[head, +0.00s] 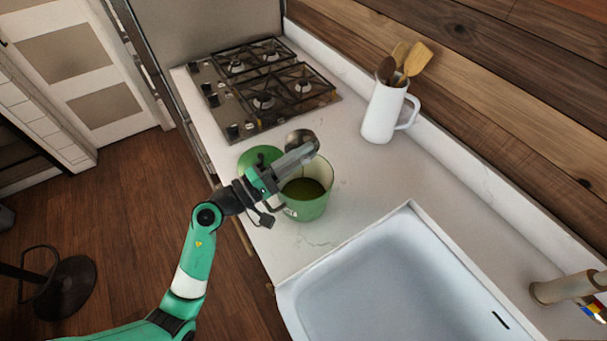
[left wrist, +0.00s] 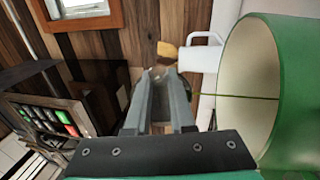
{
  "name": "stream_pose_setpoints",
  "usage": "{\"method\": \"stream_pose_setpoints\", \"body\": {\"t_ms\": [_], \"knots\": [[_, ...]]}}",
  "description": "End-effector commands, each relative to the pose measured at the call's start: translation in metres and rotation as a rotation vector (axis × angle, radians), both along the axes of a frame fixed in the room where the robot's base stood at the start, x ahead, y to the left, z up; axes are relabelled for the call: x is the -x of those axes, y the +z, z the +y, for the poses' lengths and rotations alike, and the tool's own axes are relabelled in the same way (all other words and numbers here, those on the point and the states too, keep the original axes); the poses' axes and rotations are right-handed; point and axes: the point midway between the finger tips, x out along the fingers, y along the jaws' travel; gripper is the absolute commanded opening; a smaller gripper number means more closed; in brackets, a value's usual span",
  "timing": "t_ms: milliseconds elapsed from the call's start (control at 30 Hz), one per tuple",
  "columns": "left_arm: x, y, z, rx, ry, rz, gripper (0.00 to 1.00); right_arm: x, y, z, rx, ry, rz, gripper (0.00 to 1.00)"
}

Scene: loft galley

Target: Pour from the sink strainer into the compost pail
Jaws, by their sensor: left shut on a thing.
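The compost pail (head: 306,209) is a green tub with a pale inside and dark green contents, standing on the counter. It also shows large at the right of the left wrist view (left wrist: 292,95). The sink strainer (head: 297,137) is a small round metal piece, over the far side of the pail's opening. My left gripper (head: 306,150) reaches over the pail from the left and is shut on the strainer. In the left wrist view the fingers (left wrist: 158,85) point away beside the pail; the strainer is hard to make out there. My right gripper is not in view.
A green round piece (head: 260,157), perhaps a lid, lies left of the pail. A gas hob (head: 265,88) is behind. A white jug (head: 383,111) with wooden utensils stands back right. The white sink (head: 400,285) is in front. Counter between pail and jug is clear.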

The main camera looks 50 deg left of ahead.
Motion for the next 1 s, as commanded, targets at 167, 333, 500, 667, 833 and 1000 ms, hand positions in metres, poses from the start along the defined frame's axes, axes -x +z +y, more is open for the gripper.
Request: {"method": "stream_pose_setpoints", "body": {"t_ms": [167, 333, 500, 667, 833, 1000], "knots": [[0.001, 0.001, -0.001, -0.017, 0.0, -0.013, 0.0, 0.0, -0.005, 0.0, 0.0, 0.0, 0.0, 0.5], [0.001, 0.002, -0.001, -0.032, 0.0, -0.023, 0.0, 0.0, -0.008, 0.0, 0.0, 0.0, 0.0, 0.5], [0.001, 0.004, -0.002, -0.047, 0.001, -0.033, 0.0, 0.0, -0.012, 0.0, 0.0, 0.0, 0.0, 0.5], [0.002, 0.005, -0.002, -0.062, 0.0, -0.044, 0.0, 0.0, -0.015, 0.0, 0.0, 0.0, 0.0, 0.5], [0.002, 0.007, -0.003, -0.078, 0.0, -0.054, 0.0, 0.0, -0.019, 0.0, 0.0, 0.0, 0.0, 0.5], [0.002, 0.005, -0.004, -0.094, 0.0, -0.063, 0.0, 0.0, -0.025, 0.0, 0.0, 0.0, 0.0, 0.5]]}}
